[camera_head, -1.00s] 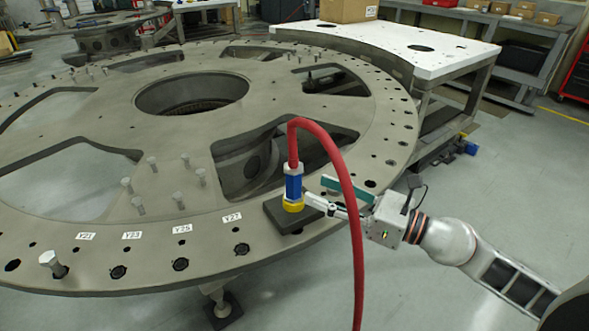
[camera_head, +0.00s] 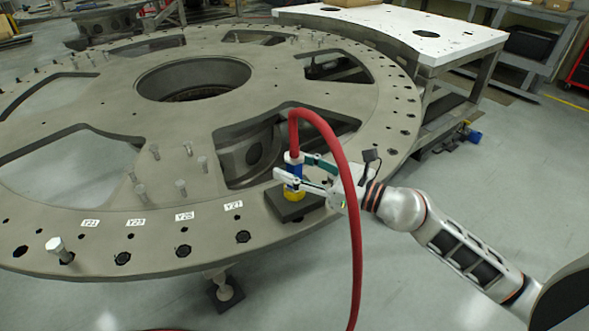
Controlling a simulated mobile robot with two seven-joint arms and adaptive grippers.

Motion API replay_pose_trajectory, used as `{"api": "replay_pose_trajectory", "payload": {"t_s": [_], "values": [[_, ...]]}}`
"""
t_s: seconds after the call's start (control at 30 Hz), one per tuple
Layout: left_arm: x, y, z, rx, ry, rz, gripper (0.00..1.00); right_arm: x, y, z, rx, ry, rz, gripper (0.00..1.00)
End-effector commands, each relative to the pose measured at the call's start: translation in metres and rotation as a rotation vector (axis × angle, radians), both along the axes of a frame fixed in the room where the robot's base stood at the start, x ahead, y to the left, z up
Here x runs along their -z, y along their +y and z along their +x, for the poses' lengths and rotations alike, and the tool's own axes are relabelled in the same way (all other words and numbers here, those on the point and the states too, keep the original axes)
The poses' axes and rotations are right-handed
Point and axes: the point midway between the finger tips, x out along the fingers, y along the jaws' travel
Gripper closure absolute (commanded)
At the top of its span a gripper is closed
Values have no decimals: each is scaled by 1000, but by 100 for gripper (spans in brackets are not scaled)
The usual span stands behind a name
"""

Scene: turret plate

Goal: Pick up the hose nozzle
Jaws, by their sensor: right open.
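The hose nozzle (camera_head: 293,188) is a blue cylinder with a yellow base. It stands upright on a dark square pad (camera_head: 287,207) at the near right rim of the turret plate (camera_head: 330,86). A red hose (camera_head: 352,220) rises from its top, arches over and hangs down to the right. My right gripper (camera_head: 294,174) comes from the right with its fingers spread, one on the near side and one on the far side of the nozzle. It is open; whether a finger touches the nozzle I cannot tell. The hose crosses in front of the gripper. My left gripper is not in view.
Bolts stand up on the plate, such as a large one (camera_head: 59,249) at the near left. Large cutouts open through the plate behind the nozzle. A white-topped table (camera_head: 425,40) stands behind at right.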

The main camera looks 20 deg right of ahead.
Motion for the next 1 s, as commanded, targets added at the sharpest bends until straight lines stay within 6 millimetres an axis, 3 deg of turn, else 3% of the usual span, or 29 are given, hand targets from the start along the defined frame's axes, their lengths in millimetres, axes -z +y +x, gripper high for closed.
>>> {"api": "replay_pose_trajectory", "payload": {"t_s": [0.2,0.37,0.77,1.0], "values": [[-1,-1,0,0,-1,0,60,0,0,0,0,0,0,58],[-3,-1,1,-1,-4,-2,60,0,0,0,0,0,0,100],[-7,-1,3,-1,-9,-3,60,-5,0,0,0,-4,1,100],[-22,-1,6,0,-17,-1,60,-33,1,0,0,-9,2,100]]}}
